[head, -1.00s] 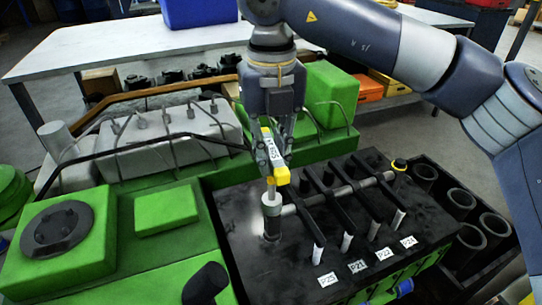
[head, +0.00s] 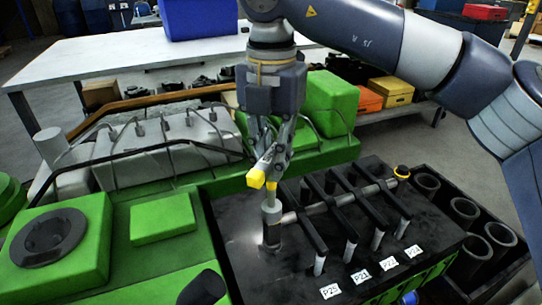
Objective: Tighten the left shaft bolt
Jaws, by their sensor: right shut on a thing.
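My right gripper (head: 272,160) is shut on a tool (head: 257,178) with a yellow end. It holds the tool over the left end of the rocker shaft (head: 318,208). A light, upright cylindrical piece (head: 271,207) stands below the tool at that shaft end. The tool appears to meet its top, but I cannot tell whether they touch. The left shaft bolt itself cannot be told apart there. The shaft runs across the black engine top (head: 235,225) and carries several dark rocker arms. My left gripper is not in view.
Labels such as P25 (head: 330,291) lie along the front of the black top. Open black cylinders (head: 465,210) stand at the right. Green covers (head: 160,218) and grey pipework fill the left. A white table (head: 130,60) stands behind.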

